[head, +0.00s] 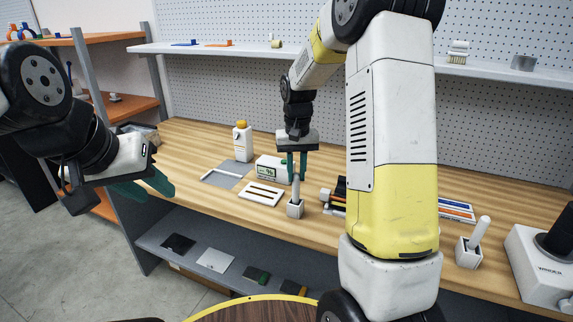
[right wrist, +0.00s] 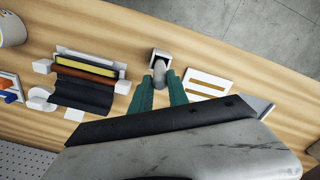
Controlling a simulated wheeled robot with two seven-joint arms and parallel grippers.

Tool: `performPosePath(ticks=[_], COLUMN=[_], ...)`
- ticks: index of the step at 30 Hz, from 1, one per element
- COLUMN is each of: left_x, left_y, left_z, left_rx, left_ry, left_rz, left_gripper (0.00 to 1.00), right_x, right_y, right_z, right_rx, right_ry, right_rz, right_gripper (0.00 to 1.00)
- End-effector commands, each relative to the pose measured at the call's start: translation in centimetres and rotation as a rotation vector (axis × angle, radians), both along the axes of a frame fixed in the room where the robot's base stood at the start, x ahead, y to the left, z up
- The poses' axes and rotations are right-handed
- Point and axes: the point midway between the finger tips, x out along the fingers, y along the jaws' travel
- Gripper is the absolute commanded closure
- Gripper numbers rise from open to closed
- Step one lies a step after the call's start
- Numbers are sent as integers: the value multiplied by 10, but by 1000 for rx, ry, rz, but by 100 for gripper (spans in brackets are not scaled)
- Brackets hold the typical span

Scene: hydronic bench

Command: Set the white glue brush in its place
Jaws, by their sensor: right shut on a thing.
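The white glue brush (head: 295,187) is held upright by its handle in my right gripper (head: 297,172). Its lower end meets the small white square holder (head: 295,209) near the bench's front edge; I cannot tell how deep it sits. In the right wrist view, the brush's pale rounded end (right wrist: 160,71) lies between the green fingers of the right gripper (right wrist: 161,84). The holder (right wrist: 161,56) shows there with a dark opening beside the brush. My left gripper (head: 160,190) is open and empty, left of the bench.
A second white holder (head: 468,254) with a white handle stands at the right. A slotted white plate (head: 262,194), a box with a display (head: 272,169) and a bottle (head: 242,142) stand left of the brush. Black and coloured trays (right wrist: 85,80) lie close on the other side.

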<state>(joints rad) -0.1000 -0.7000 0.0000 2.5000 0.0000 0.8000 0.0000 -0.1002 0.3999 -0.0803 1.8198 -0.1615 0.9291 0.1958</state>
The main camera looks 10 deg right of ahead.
Motion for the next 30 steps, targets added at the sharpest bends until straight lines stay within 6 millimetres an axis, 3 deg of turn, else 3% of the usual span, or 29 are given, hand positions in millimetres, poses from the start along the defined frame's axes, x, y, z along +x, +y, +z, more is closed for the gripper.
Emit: performPosePath(ticks=[13, 14, 17, 26, 30], left_x=[0, 0, 0, 0, 0], left_y=[0, 0, 0, 0, 0], left_z=[0, 0, 0, 0, 0], left_rx=[0, 0, 0, 0, 0], left_ry=[0, 0, 0, 0, 0], left_rz=[0, 0, 0, 0, 0], left_gripper=[64, 64, 64, 64, 64], right_x=[0, 0, 0, 0, 1], right_y=[0, 0, 0, 0, 0], right_z=[-2, -2, -2, -2, 9], right_rx=[0, 0, 0, 0, 1], right_ry=[0, 0, 0, 0, -4], right_rz=[0, 0, 0, 0, 0], right_gripper=[100, 76, 56, 54, 54])
